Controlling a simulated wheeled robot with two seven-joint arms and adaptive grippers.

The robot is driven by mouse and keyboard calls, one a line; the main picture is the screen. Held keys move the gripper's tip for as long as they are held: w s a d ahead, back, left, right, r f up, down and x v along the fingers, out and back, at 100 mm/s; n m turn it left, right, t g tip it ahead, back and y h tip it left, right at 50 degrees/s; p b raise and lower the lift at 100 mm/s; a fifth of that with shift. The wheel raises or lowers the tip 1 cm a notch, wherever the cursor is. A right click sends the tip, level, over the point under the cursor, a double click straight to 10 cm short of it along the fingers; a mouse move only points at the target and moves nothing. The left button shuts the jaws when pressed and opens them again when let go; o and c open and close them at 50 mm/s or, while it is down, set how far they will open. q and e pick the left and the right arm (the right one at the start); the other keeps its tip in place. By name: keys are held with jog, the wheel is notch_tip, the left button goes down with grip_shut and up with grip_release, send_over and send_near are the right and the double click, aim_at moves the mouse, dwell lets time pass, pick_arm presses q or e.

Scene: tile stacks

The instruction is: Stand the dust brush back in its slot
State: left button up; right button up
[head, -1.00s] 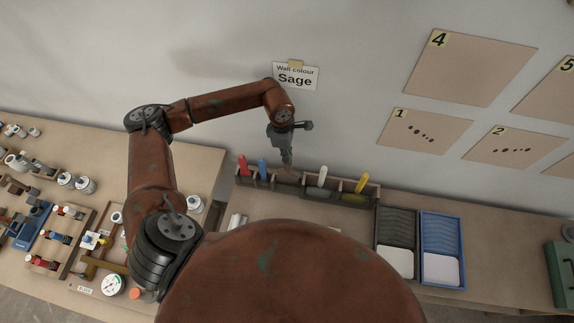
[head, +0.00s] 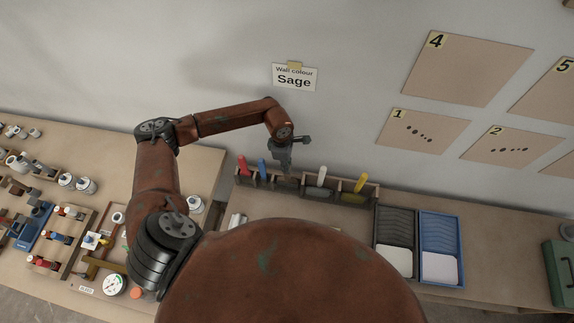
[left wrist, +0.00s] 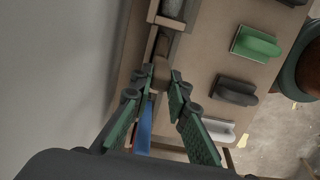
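My left gripper (head: 285,170) hangs over the middle of the long wooden slot rack (head: 330,195), between the blue and white handles. In the left wrist view its two green-padded fingers (left wrist: 162,80) stand apart, with no clearly held object between the tips. A dark brown piece (left wrist: 162,45) sits in the rack just beyond the fingertips; it may be the dust brush, but I cannot tell for sure. In the head view the gripper and shadow hide most of that slot. My right gripper is not in view.
Red (head: 243,165), blue (head: 262,168), white (head: 321,176) and yellow (head: 360,183) handles stand in the rack. Floats with green (left wrist: 257,43), black (left wrist: 235,90) and pale (left wrist: 215,130) handles lie beside it. A black tray (head: 377,240) and blue tray (head: 458,250) stand right. The wall is close behind.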

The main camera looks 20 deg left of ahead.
pick_arm(q)
jog(key=o, duration=0.5)
jog(key=shift+r, duration=0.1)
jog(key=shift+r, duration=0.3)
jog(key=r, duration=0.3)
jog(key=r+b, duration=0.1)
jog(key=r, duration=0.3)
jog(key=a+r, duration=0.1)
jog(key=r, duration=0.3)
jog(key=shift+s+a+r+b, duration=0.1)
jog(key=shift+s+r+b, duration=0.05)
jog(key=shift+r+b, duration=0.15)
